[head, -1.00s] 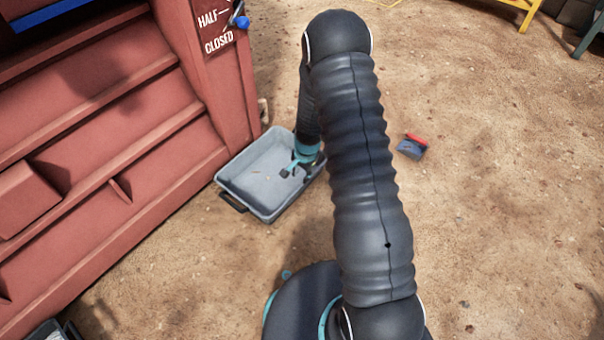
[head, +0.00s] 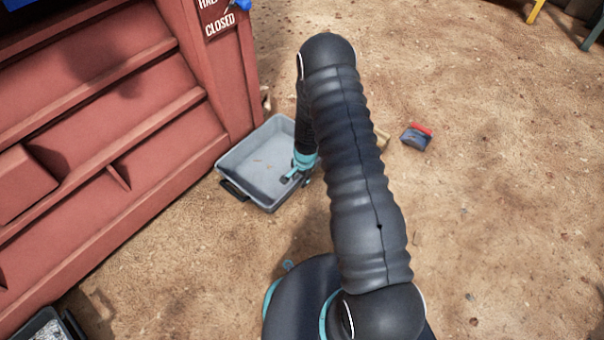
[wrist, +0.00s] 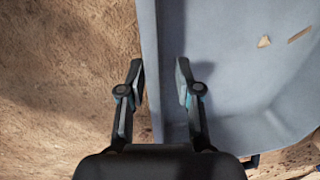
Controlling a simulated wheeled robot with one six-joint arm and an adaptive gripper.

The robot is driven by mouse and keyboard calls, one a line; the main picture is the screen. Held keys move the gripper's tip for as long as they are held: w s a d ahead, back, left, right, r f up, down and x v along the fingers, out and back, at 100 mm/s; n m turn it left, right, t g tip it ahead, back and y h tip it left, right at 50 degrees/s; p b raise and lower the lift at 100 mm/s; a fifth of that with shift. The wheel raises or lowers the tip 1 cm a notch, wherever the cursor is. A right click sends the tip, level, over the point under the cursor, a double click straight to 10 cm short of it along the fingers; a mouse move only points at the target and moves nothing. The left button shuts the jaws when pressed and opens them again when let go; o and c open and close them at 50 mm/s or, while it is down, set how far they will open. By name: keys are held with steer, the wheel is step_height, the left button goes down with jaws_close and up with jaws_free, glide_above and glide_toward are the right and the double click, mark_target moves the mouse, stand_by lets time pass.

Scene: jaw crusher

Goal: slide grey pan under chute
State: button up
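The grey pan (head: 262,172) is a shallow rectangular tray on the dirt floor, beside the corner of the red machine, with a black handle (head: 233,190) at its near left side. A few small chips lie in it. My gripper (head: 294,177) is low at the pan's right side. In the wrist view, my gripper (wrist: 161,82) has its fingers apart, straddling the pan's wall (wrist: 152,40), one finger outside and one inside. The fingers do not look closed on the wall. I cannot make out the chute in these views.
The red machine (head: 110,130) fills the left, with a sign (head: 220,22) reading "CLOSED" and a blue knob. Another dark-rimmed container (head: 48,328) with grey gravel is at the bottom left. A red and grey brush-like object (head: 416,138) lies right of my arm. Open dirt extends right.

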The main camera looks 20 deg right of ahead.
steer(key=shift+w+a+f, duration=0.1)
steer(key=shift+w+f, duration=0.05)
steer(key=shift+f, duration=1.05)
jaws_close()
